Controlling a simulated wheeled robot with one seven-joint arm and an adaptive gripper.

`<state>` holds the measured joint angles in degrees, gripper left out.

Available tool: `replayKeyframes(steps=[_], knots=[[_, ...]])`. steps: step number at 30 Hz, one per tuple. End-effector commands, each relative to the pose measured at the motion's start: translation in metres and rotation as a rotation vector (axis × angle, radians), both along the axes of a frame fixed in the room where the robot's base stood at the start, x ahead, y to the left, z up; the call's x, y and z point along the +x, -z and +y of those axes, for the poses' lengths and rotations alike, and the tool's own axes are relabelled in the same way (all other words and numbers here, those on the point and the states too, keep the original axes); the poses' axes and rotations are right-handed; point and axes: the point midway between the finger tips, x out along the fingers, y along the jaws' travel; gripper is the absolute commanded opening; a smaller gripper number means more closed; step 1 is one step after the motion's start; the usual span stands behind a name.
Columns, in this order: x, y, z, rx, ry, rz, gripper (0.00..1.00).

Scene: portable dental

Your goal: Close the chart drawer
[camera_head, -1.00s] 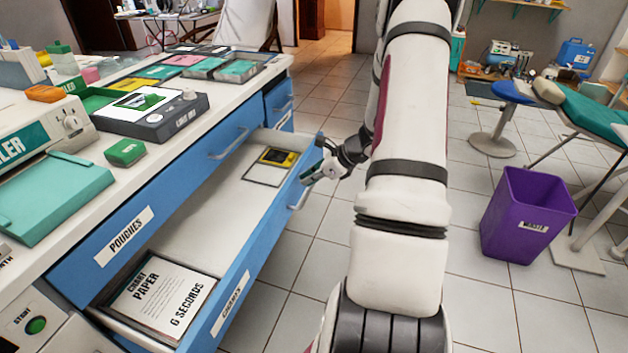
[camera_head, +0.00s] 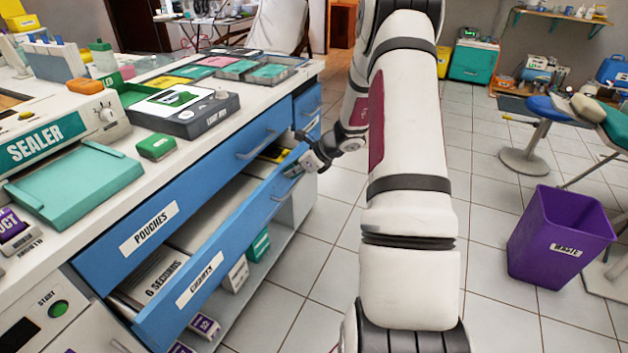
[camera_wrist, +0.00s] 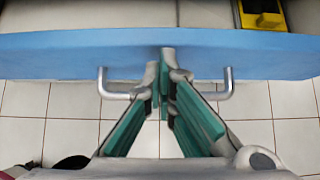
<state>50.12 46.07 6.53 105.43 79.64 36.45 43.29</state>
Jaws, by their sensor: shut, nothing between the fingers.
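The chart drawer (camera_head: 222,263), with a blue front and a white label, is partly open below the drawer marked POUCHES (camera_head: 150,233). Chart paper (camera_head: 163,272) and a yellow item (camera_head: 275,153) show inside it. My gripper (camera_head: 303,163) is at the far end of the drawer front, by its handle. In the wrist view the shut, empty fingers (camera_wrist: 166,72) overlap the blue drawer front (camera_wrist: 60,55), between the two posts of the grey handle (camera_wrist: 226,88). I cannot tell whether the tips touch the panel.
The white counter above holds a sealer (camera_head: 60,140), a teal tray (camera_head: 75,180) and a grey device (camera_head: 185,115). Below the drawer is an open shelf (camera_head: 270,262) with small boxes. A purple waste bin (camera_head: 560,235) stands at right. Tiled floor is clear between.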

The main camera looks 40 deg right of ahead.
Motion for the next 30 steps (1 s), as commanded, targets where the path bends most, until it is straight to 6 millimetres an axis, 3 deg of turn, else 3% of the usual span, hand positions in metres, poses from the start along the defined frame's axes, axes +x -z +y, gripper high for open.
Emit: replayKeyframes(steps=[3, 12, 19, 30], knots=[[0.030, 0.000, 0.012, 0.000, -0.005, -0.001, 0.00], [0.079, 0.000, 0.029, 0.000, -0.001, 0.000, 0.00], [0.095, 0.000, 0.034, -0.002, 0.000, 0.000, 0.00], [0.100, -0.001, 0.037, 0.001, 0.000, -0.003, 0.00]])
